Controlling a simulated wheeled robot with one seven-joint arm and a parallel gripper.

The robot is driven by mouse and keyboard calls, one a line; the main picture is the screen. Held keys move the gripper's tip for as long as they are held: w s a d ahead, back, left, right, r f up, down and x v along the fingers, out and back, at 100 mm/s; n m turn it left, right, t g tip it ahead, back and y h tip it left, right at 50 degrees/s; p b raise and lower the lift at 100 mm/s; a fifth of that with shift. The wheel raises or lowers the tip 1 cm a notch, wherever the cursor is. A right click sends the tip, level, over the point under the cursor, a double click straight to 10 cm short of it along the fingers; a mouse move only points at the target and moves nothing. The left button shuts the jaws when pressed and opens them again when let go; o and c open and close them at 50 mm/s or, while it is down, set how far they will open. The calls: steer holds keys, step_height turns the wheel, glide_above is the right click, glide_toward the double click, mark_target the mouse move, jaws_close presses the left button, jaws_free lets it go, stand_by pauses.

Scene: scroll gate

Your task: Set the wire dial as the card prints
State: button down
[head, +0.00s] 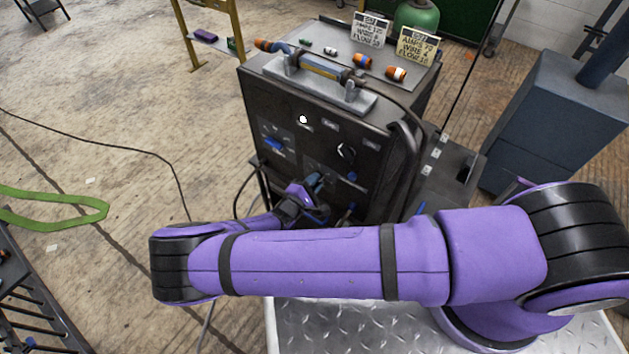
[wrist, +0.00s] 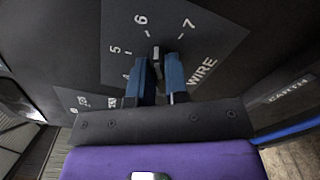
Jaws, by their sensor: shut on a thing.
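My gripper (wrist: 156,82) is shut on the wire dial (wrist: 156,56), with one blue finger on each side of it. In the wrist view the dial's light mark points up, close to the 6. The dark plate (wrist: 210,45) shows 5, 6, 7 and WIRE; the lower numbers are partly hidden by the fingers. In the head view my gripper (head: 316,184) is at the front of the dark welding machine (head: 270,105), and hides the dial. Two printed cards, left (head: 370,29) and right (head: 418,47), stand on top; their AMPS, WIRE and FLOW lines have numbers too small to read surely.
A black knob (head: 346,152) and a blue switch (head: 273,143) sit on the same front panel. A torch (head: 315,68) lies in a grey holder on top, near several orange-ended pieces. A black cable (head: 130,150) runs across the floor at left. A blue-grey cabinet (head: 540,125) stands at right.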

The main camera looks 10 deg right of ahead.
steer(key=shift+s+f+m, duration=0.1)
steer(key=shift+f+m, duration=0.05)
steer(key=shift+m, duration=1.8)
steer(key=shift+f+m, duration=0.15)
steer(key=shift+m, duration=2.1)
steer(key=c, duration=1.1)
jaws_free()
steer(key=v, duration=1)
steer(key=shift+s+a+r, duration=0.1)
steer(key=shift+s+a, duration=0.15)
steer(key=shift+a, duration=0.05)
steer(key=shift+r, duration=0.1)
